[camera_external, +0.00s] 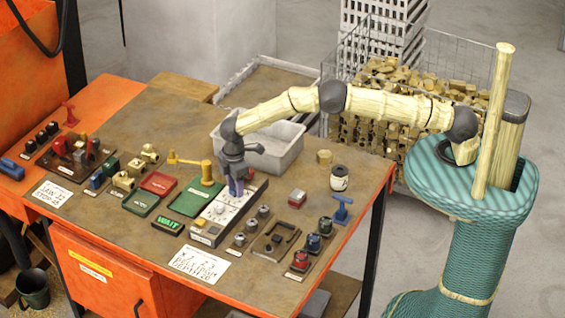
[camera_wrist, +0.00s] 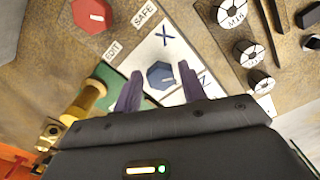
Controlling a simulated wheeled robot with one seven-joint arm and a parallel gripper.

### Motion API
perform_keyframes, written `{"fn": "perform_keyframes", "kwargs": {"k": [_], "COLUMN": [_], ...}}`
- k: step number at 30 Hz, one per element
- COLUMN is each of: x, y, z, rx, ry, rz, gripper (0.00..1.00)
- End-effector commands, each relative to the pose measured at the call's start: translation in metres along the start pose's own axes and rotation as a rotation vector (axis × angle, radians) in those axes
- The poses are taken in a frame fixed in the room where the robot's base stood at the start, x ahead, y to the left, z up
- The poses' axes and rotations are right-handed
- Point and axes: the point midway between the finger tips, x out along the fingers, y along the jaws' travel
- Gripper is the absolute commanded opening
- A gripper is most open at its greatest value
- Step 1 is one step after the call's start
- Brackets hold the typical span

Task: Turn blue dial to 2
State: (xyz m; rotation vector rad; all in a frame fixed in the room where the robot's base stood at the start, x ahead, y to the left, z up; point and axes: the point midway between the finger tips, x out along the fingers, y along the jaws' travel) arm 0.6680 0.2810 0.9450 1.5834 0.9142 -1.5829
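The blue dial (camera_wrist: 160,76) is a dark blue, many-sided knob on a white plate (camera_wrist: 160,48) marked with an X. My gripper (camera_wrist: 160,68) is open, with its purple fingers on either side of the dial in the wrist view. I cannot tell whether the fingers touch it or how far above it they are. In the external view my gripper (camera_external: 236,192) points down over the white dial panel (camera_external: 212,224). The blue dial is hidden there behind the gripper. Part of another plate mark shows beside the right finger in the wrist view.
A red dial (camera_wrist: 92,14) lies near EDIT and SAFE labels. Several round white-faced knobs (camera_wrist: 232,12) stand to the right. A grey bin (camera_external: 283,150) stands behind.

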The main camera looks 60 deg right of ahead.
Motion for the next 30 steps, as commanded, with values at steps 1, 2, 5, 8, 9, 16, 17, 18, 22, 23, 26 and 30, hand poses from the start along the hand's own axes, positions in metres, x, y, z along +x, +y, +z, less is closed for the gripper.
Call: {"fn": "perform_keyframes", "kwargs": {"k": [1, 2, 5, 8, 9, 16, 17, 18, 22, 23, 26, 30], "x": [-0.0002, -0.0002, -0.0003, -0.0004, -0.0003, 0.0004, 0.0006, 0.0009, 0.0019, 0.0020, 0.0019, 0.0022], "y": [0.0000, 0.0000, 0.0000, 0.0001, 0.0001, 0.0000, -0.0001, -0.0001, -0.0005, -0.0005, -0.0007, -0.0012], "z": [0.0000, 0.0000, 0.0000, 0.0000, 0.0000, 0.0001, 0.0001, 0.0001, 0.0002, 0.0002, -0.0001, -0.0004], "rx": [0.000, 0.000, 0.000, 0.001, 0.002, 0.035, 0.043, 0.058, 0.119, 0.136, 0.204, 0.321], "ry": [0.000, 0.000, 0.000, 0.000, 0.000, 0.000, 0.000, 0.000, -0.001, -0.001, 0.000, 0.001], "rz": [0.000, 0.000, 0.000, 0.000, 0.000, 0.000, 0.000, 0.000, 0.000, 0.000, 0.001, 0.001], "gripper": [0.31, 0.25, 0.06, 0.06, 0.06, 0.06, 0.06, 0.06, 0.06, 0.06, 0.06, 0.06]}}
